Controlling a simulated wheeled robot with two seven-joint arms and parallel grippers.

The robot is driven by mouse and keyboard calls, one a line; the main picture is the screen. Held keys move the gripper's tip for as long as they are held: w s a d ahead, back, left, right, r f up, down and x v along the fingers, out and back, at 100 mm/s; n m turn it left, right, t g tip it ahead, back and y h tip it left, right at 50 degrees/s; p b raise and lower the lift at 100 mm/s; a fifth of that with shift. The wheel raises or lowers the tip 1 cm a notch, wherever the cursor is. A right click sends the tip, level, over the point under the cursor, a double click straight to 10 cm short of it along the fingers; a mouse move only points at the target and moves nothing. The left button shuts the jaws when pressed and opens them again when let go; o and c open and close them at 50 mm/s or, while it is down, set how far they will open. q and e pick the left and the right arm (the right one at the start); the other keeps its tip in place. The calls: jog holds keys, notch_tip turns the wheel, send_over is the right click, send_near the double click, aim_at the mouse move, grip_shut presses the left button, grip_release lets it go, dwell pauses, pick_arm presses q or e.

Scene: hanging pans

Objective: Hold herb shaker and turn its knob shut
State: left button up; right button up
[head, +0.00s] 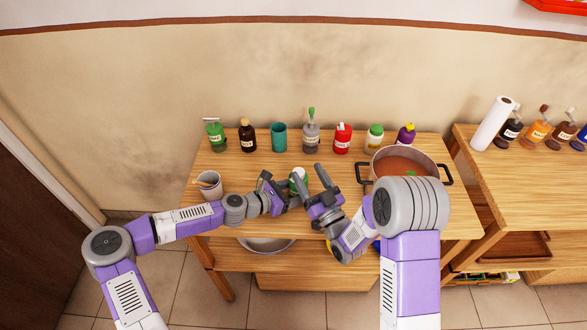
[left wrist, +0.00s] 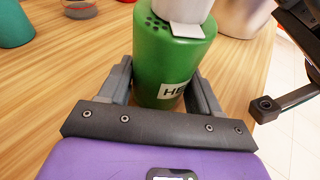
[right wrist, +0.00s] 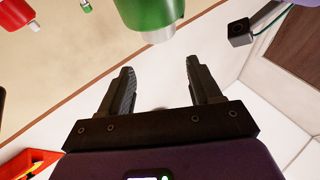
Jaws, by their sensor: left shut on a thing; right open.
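The herb shaker has a green body (left wrist: 170,62) with a partly hidden label starting "HE", a perforated green top and a white knob (left wrist: 188,8). In the head view the shaker (head: 299,176) is mostly hidden between my grippers near the table's front. My left gripper (left wrist: 158,80) is shut on the shaker's body, one finger on each side. My right gripper (right wrist: 160,72) is open and empty. In the right wrist view the knob (right wrist: 158,37) is beyond its fingertips, apart from them. In the head view the right gripper (head: 314,188) is just right of the shaker.
Bottles and jars line the table's back, including a teal cup (head: 279,137) and a red bottle (head: 342,138). A pot (head: 438,165) stands right, behind my right arm. A utensil cup (head: 209,188) stands left. A second table (head: 505,175) holds a paper roll (head: 491,124) and bottles.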

jog(key=s+d+f+n+g+y, duration=0.2)
jog(key=d+n+g+y, duration=0.25)
jog(key=g, duration=0.35)
jog(key=shift+n+h, duration=0.25)
jog(key=shift+h, duration=0.2)
jog(key=x, duration=1.1)
jog(key=shift+w+a+f, duration=0.1)
jog(key=shift+w+f, duration=0.1)
jog(key=c, duration=1)
